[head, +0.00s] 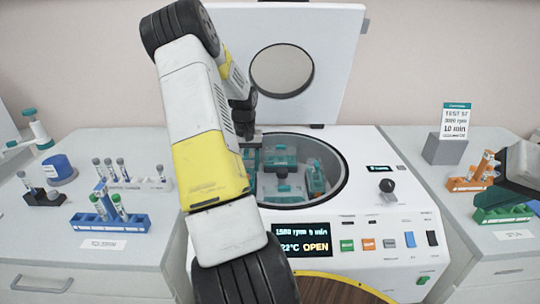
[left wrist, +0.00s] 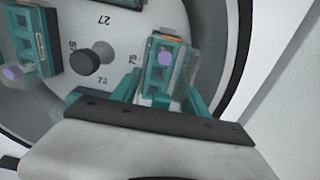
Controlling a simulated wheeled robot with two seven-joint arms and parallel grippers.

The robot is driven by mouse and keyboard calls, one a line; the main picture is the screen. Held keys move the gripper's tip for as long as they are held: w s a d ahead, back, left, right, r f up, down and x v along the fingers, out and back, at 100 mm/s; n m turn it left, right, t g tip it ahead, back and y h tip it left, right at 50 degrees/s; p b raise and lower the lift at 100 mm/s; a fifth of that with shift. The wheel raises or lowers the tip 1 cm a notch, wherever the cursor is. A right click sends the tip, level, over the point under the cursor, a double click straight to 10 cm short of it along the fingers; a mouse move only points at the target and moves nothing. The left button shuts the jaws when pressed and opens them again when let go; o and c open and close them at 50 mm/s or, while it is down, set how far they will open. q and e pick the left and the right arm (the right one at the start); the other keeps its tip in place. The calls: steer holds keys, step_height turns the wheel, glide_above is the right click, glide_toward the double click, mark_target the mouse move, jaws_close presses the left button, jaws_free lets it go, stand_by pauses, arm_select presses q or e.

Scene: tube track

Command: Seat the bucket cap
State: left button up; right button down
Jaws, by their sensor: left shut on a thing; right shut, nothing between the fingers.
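The open centrifuge (head: 400,235) stands in the middle, with teal buckets around its rotor. My left arm reaches over its left side, and the left gripper (head: 247,135) points down into the bowl. It is shut on what looks like the clear bucket cap (left wrist: 160,62), at a teal bucket (left wrist: 150,90) in the left wrist view. The fingertips are mostly hidden there, and I cannot tell whether the cap is fully down. Another teal bucket (left wrist: 30,45) sits at the upper left. My right gripper (head: 515,178) is shut and empty at the right edge, above the right bench.
The raised lid (head: 335,55) stands behind the bowl. A blue tube rack (head: 110,222) is on the left bench. Orange (head: 468,184) and green (head: 500,214) racks are on the right, the green one near my right gripper. A sign (head: 456,121) stands behind them.

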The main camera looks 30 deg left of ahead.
arm_select(q)
steer(key=shift+f, duration=1.2)
steer(key=shift+f, duration=0.15)
steer(key=shift+f, duration=0.85)
steer(key=shift+f, duration=0.15)
steer(key=shift+f, duration=0.3)
steer(key=o, duration=1.4)
steer(key=shift+r, duration=0.1)
